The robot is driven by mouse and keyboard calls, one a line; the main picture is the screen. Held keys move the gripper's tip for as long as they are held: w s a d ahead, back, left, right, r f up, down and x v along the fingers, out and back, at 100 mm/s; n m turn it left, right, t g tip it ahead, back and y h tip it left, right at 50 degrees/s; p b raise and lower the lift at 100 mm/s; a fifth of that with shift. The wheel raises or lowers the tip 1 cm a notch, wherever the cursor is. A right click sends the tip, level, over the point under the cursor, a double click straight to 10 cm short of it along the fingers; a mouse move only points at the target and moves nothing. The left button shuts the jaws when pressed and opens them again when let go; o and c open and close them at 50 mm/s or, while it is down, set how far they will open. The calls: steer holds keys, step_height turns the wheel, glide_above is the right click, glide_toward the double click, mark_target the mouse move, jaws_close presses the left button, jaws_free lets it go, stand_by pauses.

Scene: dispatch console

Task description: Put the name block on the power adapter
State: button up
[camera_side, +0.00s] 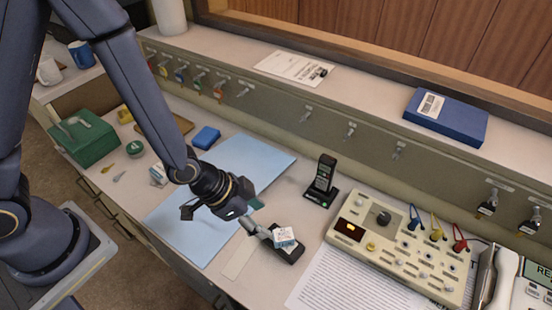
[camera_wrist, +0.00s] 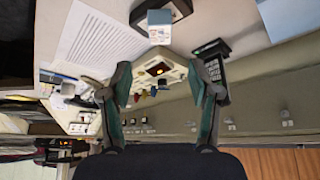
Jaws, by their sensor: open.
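In the wrist view the block (camera_wrist: 160,27) shows at the top centre, overlapping the dark adapter (camera_wrist: 182,9). My gripper (camera_side: 219,212) is over the mat's right part, to the left of the block and apart from it. In the wrist view its two fingers (camera_wrist: 160,85) are spread with nothing held between them. The contact under the block is hidden.
A cordless phone in its cradle (camera_side: 321,183) stands behind the adapter. A beige console (camera_side: 395,245) with knobs and coloured leads is to the right, with a printed sheet (camera_side: 335,282) in front. The light blue mat (camera_side: 250,158) is mostly clear. A blue box (camera_side: 207,137) lies beyond it.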

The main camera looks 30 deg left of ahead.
steer(key=w+a+r+n+t+y, duration=0.1)
steer(key=a+r+n+y, duration=0.3)
steer(key=a+r, duration=1.15)
steer(key=s+a+r+n, duration=0.5)
steer(key=s+a+r, duration=0.1)
steer(key=s+r, duration=0.3)
steer(key=shift+s+a+r, duration=0.25)
steer(key=shift+s+r, duration=0.1)
steer(key=shift+s, duration=0.1)
